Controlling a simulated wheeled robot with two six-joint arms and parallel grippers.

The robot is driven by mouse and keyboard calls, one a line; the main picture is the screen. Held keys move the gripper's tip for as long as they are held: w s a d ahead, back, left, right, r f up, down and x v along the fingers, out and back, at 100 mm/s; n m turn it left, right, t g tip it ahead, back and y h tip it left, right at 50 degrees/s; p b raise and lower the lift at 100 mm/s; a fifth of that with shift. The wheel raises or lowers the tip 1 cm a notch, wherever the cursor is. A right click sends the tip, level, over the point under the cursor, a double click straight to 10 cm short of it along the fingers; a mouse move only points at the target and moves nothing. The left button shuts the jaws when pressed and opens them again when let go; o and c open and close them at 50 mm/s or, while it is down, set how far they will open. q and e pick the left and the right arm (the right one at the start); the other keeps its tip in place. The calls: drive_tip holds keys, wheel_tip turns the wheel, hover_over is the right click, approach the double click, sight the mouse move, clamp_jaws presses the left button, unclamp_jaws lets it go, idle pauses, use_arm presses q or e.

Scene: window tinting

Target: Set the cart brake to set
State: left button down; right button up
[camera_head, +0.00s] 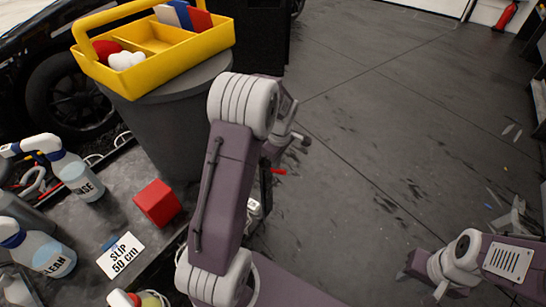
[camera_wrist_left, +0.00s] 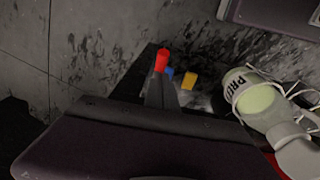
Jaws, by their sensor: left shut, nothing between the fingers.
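The cart (camera_head: 165,250) is the dark low platform at left in the head view. A small red-tipped part (camera_head: 277,171) shows at its right side, mostly behind my left arm; it may be the brake lever. In the left wrist view, a grey post with a red tip (camera_wrist_left: 162,59) stands near small blue and yellow pieces. Its brake position cannot be read. My left gripper (camera_head: 300,138) is shut and empty, partly hidden behind its arm, apart from the red tip. My right gripper (camera_head: 515,215) is at the lower right, away from the cart; its jaws are unclear.
A grey bin (camera_head: 170,125) carries a yellow caddy (camera_head: 150,65). Spray bottles (camera_head: 75,175), a red cube (camera_head: 157,203) and a "SLIP 50 cm" card (camera_head: 121,255) are on the cart. A PREP bottle (camera_wrist_left: 255,95) is close by. The floor (camera_head: 390,120) at right is open.

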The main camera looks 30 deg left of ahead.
use_arm(q)
drive_tip(key=shift+d+f, duration=0.15)
drive_tip(key=shift+f, duration=0.1)
drive_tip(key=shift+d+f+b, duration=0.1)
drive_tip(key=shift+f+b, duration=0.1)
drive_tip(key=shift+b, duration=0.1)
drive_tip(key=shift+d+f+y+b, duration=0.35)
drive_tip(key=shift+f+y+b, duration=0.2)
drive_tip(key=shift+b, duration=0.5)
wheel_tip(320, 180, down, 8)
drive_tip(key=d+y+b, duration=0.2)
drive_tip(key=y+b, duration=0.6)
drive_tip(key=b, duration=1.2)
drive_tip(key=shift+d+t, duration=0.35)
drive_tip(key=shift+t, duration=0.05)
drive_tip(key=shift+s+f, duration=0.1)
drive_tip(key=shift+s, duration=0.05)
